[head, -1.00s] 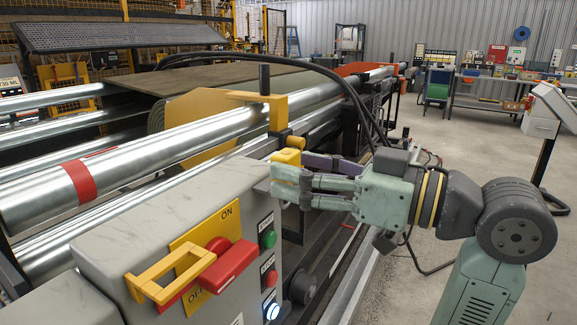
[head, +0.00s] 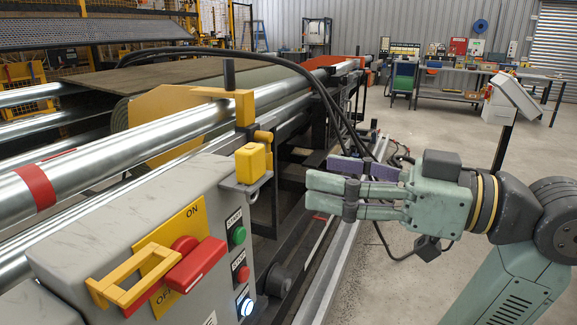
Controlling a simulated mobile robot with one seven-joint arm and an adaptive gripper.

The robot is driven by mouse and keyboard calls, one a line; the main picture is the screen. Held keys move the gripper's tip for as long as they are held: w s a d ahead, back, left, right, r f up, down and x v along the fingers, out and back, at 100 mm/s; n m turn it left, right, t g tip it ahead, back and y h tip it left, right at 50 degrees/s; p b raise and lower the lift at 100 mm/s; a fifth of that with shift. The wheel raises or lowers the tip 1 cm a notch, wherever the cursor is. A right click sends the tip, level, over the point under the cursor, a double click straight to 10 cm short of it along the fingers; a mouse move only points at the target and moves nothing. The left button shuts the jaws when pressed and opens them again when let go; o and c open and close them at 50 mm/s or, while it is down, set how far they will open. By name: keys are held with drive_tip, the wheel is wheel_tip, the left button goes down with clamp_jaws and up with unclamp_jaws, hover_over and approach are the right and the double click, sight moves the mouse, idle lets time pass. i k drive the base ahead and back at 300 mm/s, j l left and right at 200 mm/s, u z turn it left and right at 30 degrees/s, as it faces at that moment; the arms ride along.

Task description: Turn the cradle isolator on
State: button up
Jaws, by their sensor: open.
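The cradle isolator is a red rotary handle (head: 193,266) on a yellow plate (head: 200,222) marked ON at the top and OFF at the bottom. It sits on the grey control box at the lower left. The handle lies at a slant, its red grip pointing to the right of the plate. A yellow hasp-like frame (head: 135,277) sticks out at its left, over the lower part of the plate. My gripper (head: 312,195) is open and empty, to the right of the box and apart from the isolator, with its fingers pointing left.
A green button (head: 238,236), a red button (head: 242,273) and a lit white button (head: 246,306) line the box's right face. A yellow block (head: 253,162) sits on a bracket at the box's far corner. Steel rollers and black hoses lie behind.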

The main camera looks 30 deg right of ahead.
sight(198, 258)
drive_tip(key=k+l, duration=0.8)
drive_tip(key=l, duration=0.1)
